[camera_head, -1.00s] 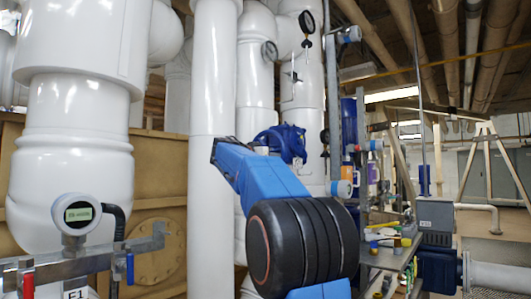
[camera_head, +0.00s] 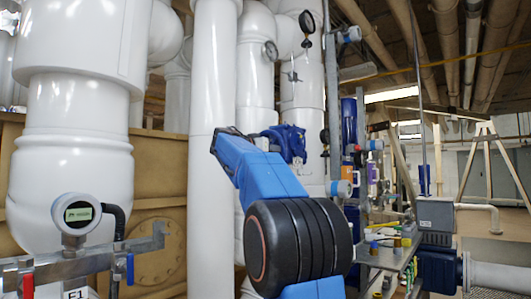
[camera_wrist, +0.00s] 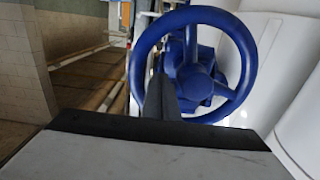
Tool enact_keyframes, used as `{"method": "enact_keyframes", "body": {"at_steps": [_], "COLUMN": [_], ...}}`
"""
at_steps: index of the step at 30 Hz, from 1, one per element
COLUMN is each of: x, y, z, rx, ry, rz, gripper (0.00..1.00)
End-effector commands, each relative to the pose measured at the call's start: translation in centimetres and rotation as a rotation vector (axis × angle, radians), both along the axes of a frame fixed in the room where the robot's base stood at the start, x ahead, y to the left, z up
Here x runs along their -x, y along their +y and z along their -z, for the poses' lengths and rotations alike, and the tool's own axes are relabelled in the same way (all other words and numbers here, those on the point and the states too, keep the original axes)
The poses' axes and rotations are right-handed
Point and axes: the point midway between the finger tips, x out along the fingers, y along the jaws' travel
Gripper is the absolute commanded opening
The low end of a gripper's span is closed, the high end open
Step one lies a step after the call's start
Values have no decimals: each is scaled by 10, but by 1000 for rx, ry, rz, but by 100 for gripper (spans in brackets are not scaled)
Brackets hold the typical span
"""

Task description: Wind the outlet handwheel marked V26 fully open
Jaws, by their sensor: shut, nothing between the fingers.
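A blue spoked handwheel (camera_wrist: 245,50) fills the upper middle of the wrist view, its face turned toward the camera. No V26 mark is readable. My gripper (camera_wrist: 159,62) shows there as dark, narrow fingers, closed together and empty. The fingers overlap the lower left of the wheel in the picture, between rim and hub; I cannot tell whether they touch it or reach between the spokes. In the head view a dark blue shape (camera_head: 292,142) stands behind my arm against the white pipes. It may be this wheel, and my fingers cannot be made out there.
Thick white pipes (camera_head: 213,200) stand close around my arm. A gauge transmitter (camera_head: 77,215) and a small manifold with red and blue levers are at lower left. A cluttered bench (camera_head: 385,258) stands to the right. White pipe also borders the wheel on the right in the wrist view.

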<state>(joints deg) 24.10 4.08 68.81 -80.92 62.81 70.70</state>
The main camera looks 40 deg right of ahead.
Motion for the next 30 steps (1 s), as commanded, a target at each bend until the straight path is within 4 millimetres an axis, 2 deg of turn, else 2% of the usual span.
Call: {"method": "enact_keyframes", "body": {"at_steps": [12,20,30], "x": [-2,-9,-11], "y": [0,1,1], "z": [-6,-18,-19], "rx": [1,1,0], "ry": [-1,-1,0], "rz": [-1,-1,-1], "gripper": [0,0,0]}}
